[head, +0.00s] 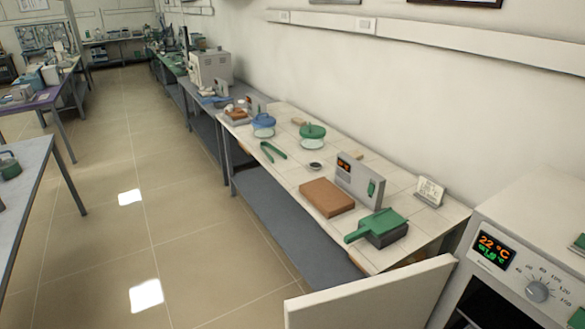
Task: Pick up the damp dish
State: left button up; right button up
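A small dark round dish (315,166) sits on the white tiled bench (285,177), towards the middle. It is too small to tell whether it is damp or what it holds. Two round glass vessels stand farther back on the bench, one with a blue lid (263,121) and one with a green lid (312,131). Green tongs (272,152) lie near the bench's front edge. Neither of my grippers shows in the head view.
A brown slab (327,197), a grey instrument (359,181) with an orange readout, and a green paddle-shaped tool (376,225) on a dark block stand nearer. A furnace (525,258) reading 22 °C is at right, a pale panel (370,298) beside it.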

aim_at(314, 165)
jog(key=i+j+u, duration=0.2)
jog(key=u, duration=0.2)
jog(key=i+j+u, duration=0.15)
jog(key=u, duration=0.25)
jog(key=i+u, duration=0.4)
jog(key=i+z, duration=0.25)
jog(key=i, duration=0.2)
jog(key=i+z, duration=0.2)
jog(key=i, duration=0.3)
jog(key=i+z, duration=0.25)
jog(key=i, duration=0.2)
jog(key=i+j+z, duration=0.25)
jog(key=i, duration=0.2)
jog(key=i+j+z, duration=0.2)
jog(key=i, duration=0.25)
jog(key=i+l+z, duration=0.15)
jog(key=i+z, duration=0.55)
jog(key=i, duration=0.2)
jog(key=i+j+z, duration=0.15)
jog(key=i+z, duration=0.15)
jog(key=i, duration=0.15)
